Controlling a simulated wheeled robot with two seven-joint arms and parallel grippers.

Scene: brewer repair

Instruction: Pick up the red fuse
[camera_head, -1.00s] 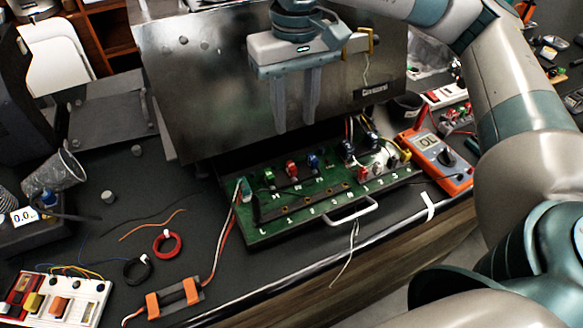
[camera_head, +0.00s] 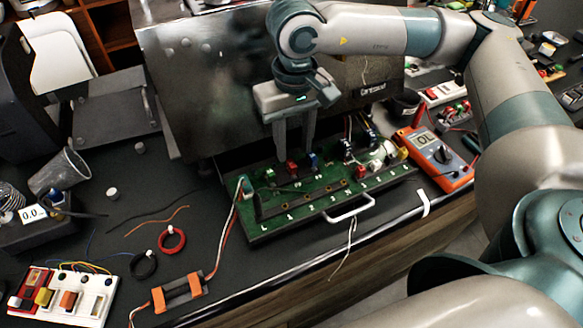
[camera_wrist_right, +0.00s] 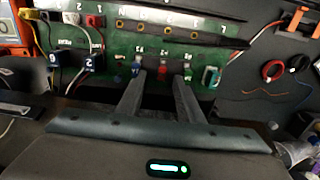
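The red fuse (camera_head: 291,168) stands upright on the green board (camera_head: 262,232), between a green fuse (camera_head: 269,175) and a blue fuse (camera_head: 313,161). My right gripper (camera_head: 294,150) points down at the red fuse, its two fingers apart. In the right wrist view the red fuse (camera_wrist_right: 162,71) shows between the open fingertips (camera_wrist_right: 160,76), with the blue fuse (camera_wrist_right: 136,69) and green fuse (camera_wrist_right: 188,75) just outside them. I see no grip on the red fuse; whether the fingers touch it is unclear. My left gripper is not in view.
A metal housing (camera_head: 215,85) stands right behind the board. A silver handle (camera_head: 350,211) is on the board's front edge. An orange multimeter (camera_head: 437,160) lies to the right. Wires, a red ring (camera_head: 172,240) and an orange-ended holder (camera_head: 180,292) lie at the left front.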

